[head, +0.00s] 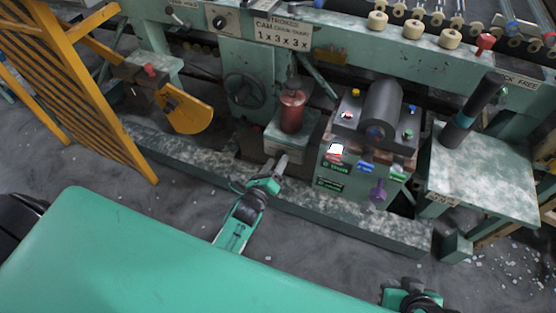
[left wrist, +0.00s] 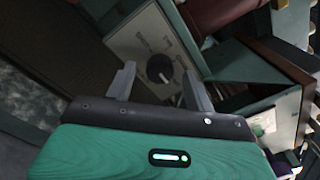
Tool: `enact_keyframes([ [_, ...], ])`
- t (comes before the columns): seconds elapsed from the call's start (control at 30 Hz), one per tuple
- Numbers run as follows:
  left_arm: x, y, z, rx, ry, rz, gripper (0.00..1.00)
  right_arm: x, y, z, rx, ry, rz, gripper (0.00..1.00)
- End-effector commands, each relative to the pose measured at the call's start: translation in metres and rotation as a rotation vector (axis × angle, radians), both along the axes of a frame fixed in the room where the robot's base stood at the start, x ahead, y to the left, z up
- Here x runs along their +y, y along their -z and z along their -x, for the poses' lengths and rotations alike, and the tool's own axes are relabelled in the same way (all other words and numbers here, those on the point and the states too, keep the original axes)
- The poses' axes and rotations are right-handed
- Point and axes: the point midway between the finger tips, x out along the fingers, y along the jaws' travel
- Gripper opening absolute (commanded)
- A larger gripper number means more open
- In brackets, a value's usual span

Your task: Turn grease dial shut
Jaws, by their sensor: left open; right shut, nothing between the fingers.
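A black round dial (left wrist: 158,68) sits on a pale lettered plate (left wrist: 135,45) in the left wrist view. I cannot read the lettering clearly. My left gripper (left wrist: 158,84) is open, with one finger on each side of the dial in the picture. I cannot tell whether the fingers touch it. In the head view, my left gripper (head: 273,172) is just in front of the pale green box (head: 293,142) below a dark red cylinder (head: 292,112). The dial is not clear there. My right gripper (head: 408,296) is at the bottom edge, partly cut off, shut and empty.
A control box (head: 352,183) with coloured buttons and a purple knob (head: 378,190) stands right of my left gripper. A mottled base rail (head: 310,207) runs below. A green table (head: 490,165) is at right, and a yellow slatted guard (head: 75,85) at left.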

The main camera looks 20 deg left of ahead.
Motion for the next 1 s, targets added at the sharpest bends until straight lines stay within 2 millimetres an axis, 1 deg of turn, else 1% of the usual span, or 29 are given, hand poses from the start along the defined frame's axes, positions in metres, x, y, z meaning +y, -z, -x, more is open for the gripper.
enact_keyframes([
  [0.03, -0.001, 0.0, -0.007, -0.001, 0.001, 0.001, 0.54, 0.001, 0.001, -0.001, -0.007, -0.002, -0.003, 0.0],
  [0.2, -0.002, 0.0, -0.018, 0.001, 0.001, 0.001, 0.54, 0.004, 0.002, -0.004, -0.026, -0.004, -0.012, 0.0],
  [0.53, -0.002, 0.0, -0.02, 0.001, 0.0, 0.001, 0.54, 0.006, 0.002, -0.004, -0.033, -0.009, -0.016, 0.0],
  [0.67, -0.002, 0.0, -0.02, 0.001, 0.0, 0.001, 0.28, 0.006, 0.002, -0.003, -0.03, -0.01, -0.015, 0.0],
  [0.7, -0.002, 0.0, -0.02, 0.001, 0.0, 0.001, 0.2, 0.006, 0.002, -0.003, -0.029, -0.01, -0.015, 0.0],
  [0.77, -0.002, 0.0, -0.02, 0.001, 0.0, 0.001, 0.09, 0.006, 0.002, -0.003, -0.028, -0.01, -0.014, 0.0],
  [1.0, -0.002, 0.0, -0.02, 0.001, 0.0, 0.016, 0.09, 0.005, 0.002, -0.002, -0.021, -0.009, -0.012, 0.0],
])
